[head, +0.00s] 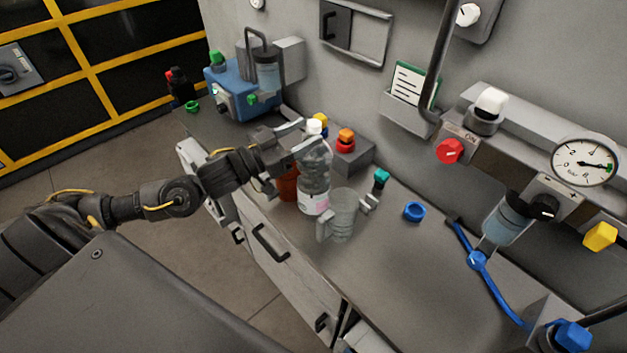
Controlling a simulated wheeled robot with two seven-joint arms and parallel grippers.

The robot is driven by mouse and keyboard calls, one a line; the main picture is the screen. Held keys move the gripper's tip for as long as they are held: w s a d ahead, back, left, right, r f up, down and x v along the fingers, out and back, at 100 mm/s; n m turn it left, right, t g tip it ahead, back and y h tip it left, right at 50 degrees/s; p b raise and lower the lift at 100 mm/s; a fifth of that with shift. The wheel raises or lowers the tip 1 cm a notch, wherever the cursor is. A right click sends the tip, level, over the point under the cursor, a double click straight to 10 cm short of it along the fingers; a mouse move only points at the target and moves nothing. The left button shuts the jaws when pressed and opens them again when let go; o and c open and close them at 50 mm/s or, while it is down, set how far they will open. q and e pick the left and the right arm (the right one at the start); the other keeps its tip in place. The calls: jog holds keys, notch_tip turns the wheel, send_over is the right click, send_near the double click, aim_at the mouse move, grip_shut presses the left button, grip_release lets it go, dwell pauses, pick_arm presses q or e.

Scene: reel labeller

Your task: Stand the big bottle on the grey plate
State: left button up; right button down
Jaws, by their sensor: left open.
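The big bottle (314,178) is clear with a white cap and a pale label. It stands upright on the grey worktop, near its front edge. My left gripper (300,138) is open at the bottle's upper part, with its fingers close to the cap and shoulder. I cannot tell whether they touch it. I cannot pick out the grey plate for sure against the grey worktop. My right gripper is not in view.
A clear mug (342,214) stands right beside the bottle, and a reddish-brown container (287,184) is partly hidden behind it. A grey box (357,157) with a red and orange knob is behind. A blue ring (414,211) lies to the right. The worktop's front right (400,280) is clear.

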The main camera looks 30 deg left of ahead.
aim_at(320, 122)
pick_arm(q)
jog(key=x, duration=0.1)
jog(key=p+x, duration=0.2)
jog(key=x, duration=0.1)
jog(key=shift+r, duration=0.35)
jog(key=shift+w+d+f, duration=0.15)
jog(key=shift+w+d, duration=0.1)
jog(key=shift+w, duration=0.15)
jog(key=shift+s, duration=0.1)
jog(key=shift+c, duration=0.8)
grip_shut()
jog(key=shift+r, duration=0.25)
jog(key=shift+a, duration=0.15)
